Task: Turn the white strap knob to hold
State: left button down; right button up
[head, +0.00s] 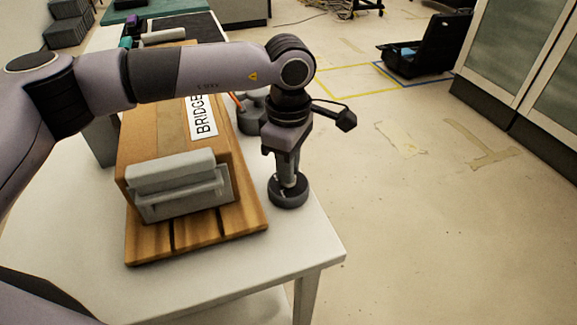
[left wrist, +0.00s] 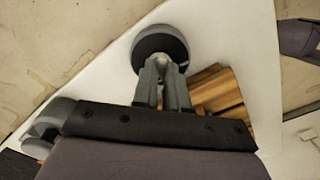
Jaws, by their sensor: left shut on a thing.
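A dark round base (head: 288,194) stands near the right edge of the white table, beside the wooden box. My left gripper (head: 288,176) points down over it, with its fingers at the centre of the base. It is shut on a small pale knob there, which I take to be the white strap knob. In the left wrist view, the fingers (left wrist: 163,68) close on the pale knob (left wrist: 161,57) in the middle of the dark disc (left wrist: 158,41). The fingers hide most of the knob, and no setting marks are readable. My right gripper is not in view.
A wooden box labelled "BRIDGE" (head: 202,115) with a grey block (head: 180,190) on its front stands on a slatted wooden base (head: 190,239) left of the knob. A grey round thing (head: 250,120) is behind my gripper. The white table (head: 305,245) is clear in front.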

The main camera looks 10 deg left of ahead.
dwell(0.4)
pick_arm(q)
jog(key=c, duration=1.2)
grip_release()
jog(key=shift+o, duration=0.2)
notch_tip(320, 180, up, 7)
jog(key=shift+r, duration=0.15)
